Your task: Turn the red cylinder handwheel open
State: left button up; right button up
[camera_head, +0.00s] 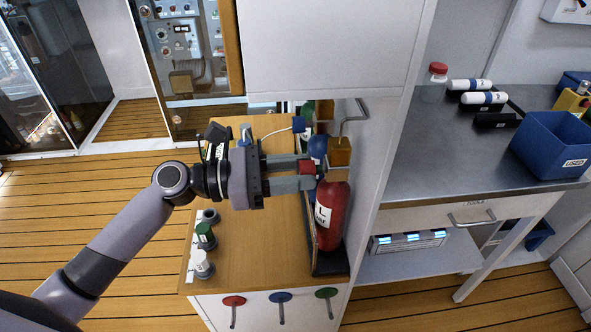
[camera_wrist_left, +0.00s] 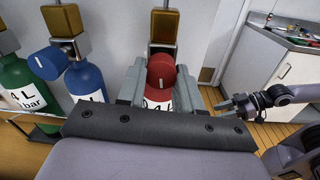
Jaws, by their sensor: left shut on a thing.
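The red cylinder (camera_head: 332,215) stands upright in a dark holder at the right end of the wooden counter. Its red handwheel (camera_wrist_left: 161,71) faces me on the valve below a brass-coloured block (camera_wrist_left: 164,26). My left gripper (camera_head: 312,173) reaches in level from the left and is shut on the red handwheel, one finger on each side. The handwheel shows between the fingers in the head view (camera_head: 306,166). The white mark on it is partly visible in the wrist view. My right gripper (camera_wrist_left: 228,107) shows at the right of the wrist view, open and empty, away from the cylinders.
A blue cylinder (camera_wrist_left: 86,82) and a green cylinder (camera_wrist_left: 22,84) stand beside the red one, each with a blue or similar handwheel. Small capped fittings (camera_head: 204,236) sit on the counter's left edge. A white cabinet wall (camera_head: 385,150) rises close right of the cylinders.

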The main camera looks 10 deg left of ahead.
pick_arm(q)
jog(key=shift+f, duration=0.15)
jog(key=o, duration=1)
jog(key=shift+o, duration=0.2)
jog(key=b+v, duration=0.1)
jog(key=v, duration=0.6)
jog(key=shift+b, duration=0.35)
jog(key=shift+s, duration=0.1)
